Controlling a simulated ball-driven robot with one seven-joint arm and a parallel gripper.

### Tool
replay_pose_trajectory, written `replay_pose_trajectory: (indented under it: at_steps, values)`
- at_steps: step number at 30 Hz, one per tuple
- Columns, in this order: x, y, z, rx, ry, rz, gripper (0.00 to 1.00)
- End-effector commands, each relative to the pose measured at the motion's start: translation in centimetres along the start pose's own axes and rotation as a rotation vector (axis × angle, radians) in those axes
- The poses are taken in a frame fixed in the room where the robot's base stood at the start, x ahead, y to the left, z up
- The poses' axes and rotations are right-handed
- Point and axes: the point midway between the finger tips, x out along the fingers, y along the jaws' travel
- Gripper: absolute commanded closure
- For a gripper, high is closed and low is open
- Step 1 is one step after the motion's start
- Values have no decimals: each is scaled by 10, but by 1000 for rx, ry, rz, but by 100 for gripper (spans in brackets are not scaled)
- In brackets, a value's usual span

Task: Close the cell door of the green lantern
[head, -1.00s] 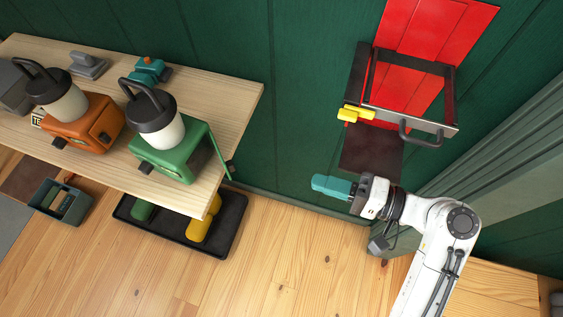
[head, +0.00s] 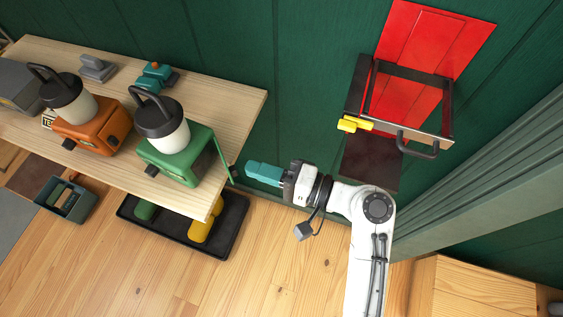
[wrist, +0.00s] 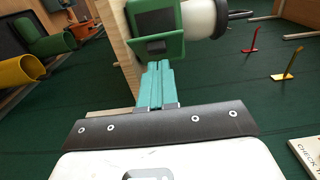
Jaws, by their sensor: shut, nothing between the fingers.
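The green lantern (head: 182,155) stands at the right end of the wooden bench, with a white globe and a dark handled cap. Its cell door (head: 223,158) is a thin green panel standing out from the lantern's right side, with a small dark latch (head: 234,170). My gripper (head: 249,173), with teal fingers, is shut and empty just right of the door, off the bench end. In the wrist view, the lantern's green housing (wrist: 178,46) and a dark recessed face lie just beyond the fingertips (wrist: 157,66). I cannot tell whether they touch.
The bench (head: 245,100) also holds an orange lantern (head: 92,135) and a teal item (head: 154,76). A black tray (head: 228,236) with boots is below. The floor in front is clear.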

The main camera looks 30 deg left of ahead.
Motion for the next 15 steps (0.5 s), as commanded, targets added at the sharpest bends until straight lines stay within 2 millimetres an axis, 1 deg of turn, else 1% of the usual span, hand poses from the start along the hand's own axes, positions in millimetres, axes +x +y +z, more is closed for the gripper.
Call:
replay_pose_trajectory:
  at_steps: [1,4,15]
  values:
    - [3,0,4,1,-2,1,100]
    - [6,0,7,1,0,0,100]
    - [7,0,8,0,1,0,100]
